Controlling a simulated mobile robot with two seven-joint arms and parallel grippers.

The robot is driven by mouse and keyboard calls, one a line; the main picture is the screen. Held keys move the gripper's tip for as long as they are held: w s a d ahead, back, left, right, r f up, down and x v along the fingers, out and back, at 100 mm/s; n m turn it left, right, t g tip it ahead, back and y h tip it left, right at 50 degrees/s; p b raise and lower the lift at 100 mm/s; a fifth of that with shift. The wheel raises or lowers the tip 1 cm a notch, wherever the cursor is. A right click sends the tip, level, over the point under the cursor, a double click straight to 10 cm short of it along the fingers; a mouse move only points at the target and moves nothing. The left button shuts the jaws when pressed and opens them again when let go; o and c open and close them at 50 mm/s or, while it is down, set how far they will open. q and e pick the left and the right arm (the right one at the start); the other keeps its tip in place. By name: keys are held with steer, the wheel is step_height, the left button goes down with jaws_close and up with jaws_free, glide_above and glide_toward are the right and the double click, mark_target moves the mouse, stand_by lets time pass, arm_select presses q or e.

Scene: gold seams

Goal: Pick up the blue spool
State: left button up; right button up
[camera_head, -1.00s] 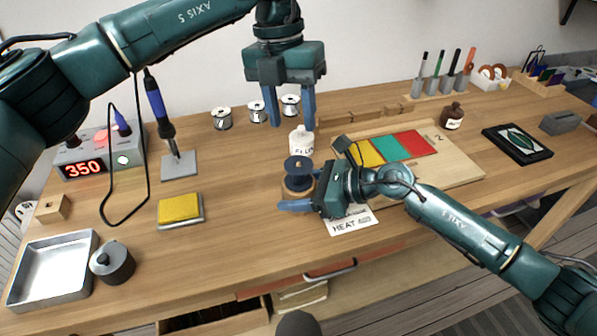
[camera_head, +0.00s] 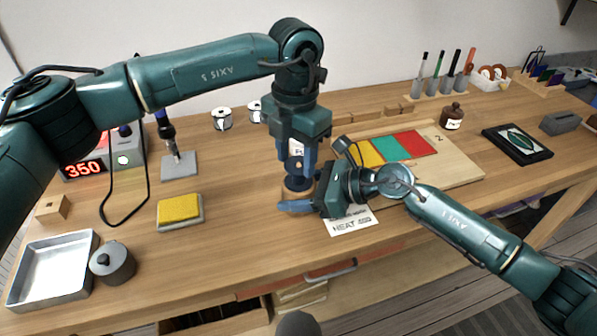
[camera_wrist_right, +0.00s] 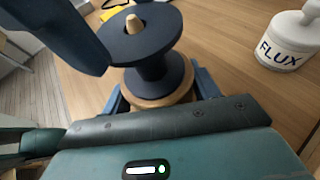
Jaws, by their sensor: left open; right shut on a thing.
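The dark blue spool (camera_head: 297,184) sits upright on a round wooden stand (camera_wrist_right: 160,90), whose peg pokes through the spool's top. In the right wrist view the spool (camera_wrist_right: 150,66) shows clearly. My right gripper (camera_head: 300,202) is low at the table, its fingers on either side of the wooden stand and shut on it. My left gripper (camera_head: 297,168) points down from above, open, with its fingertips near the spool's top. One of its fingers shows beside the upper flange in the right wrist view. I cannot tell whether it touches the spool.
A white flux bottle (camera_wrist_right: 288,38) stands close by, mostly hidden behind my left gripper in the head view. A board with coloured patches (camera_head: 455,172) and a heat card (camera_head: 352,222) lie to the right. A yellow sponge (camera_head: 179,208) is left.

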mark_target(296, 184)
arm_select(q)
step_height(296, 184, down, 3)
steer(key=shift+f, duration=0.1)
steer(key=c, duration=0.6)
arm_select(e)
steer(key=o, duration=1.2)
arm_select(q)
step_height(296, 184, up, 10)
steer(key=shift+r, duration=0.1)
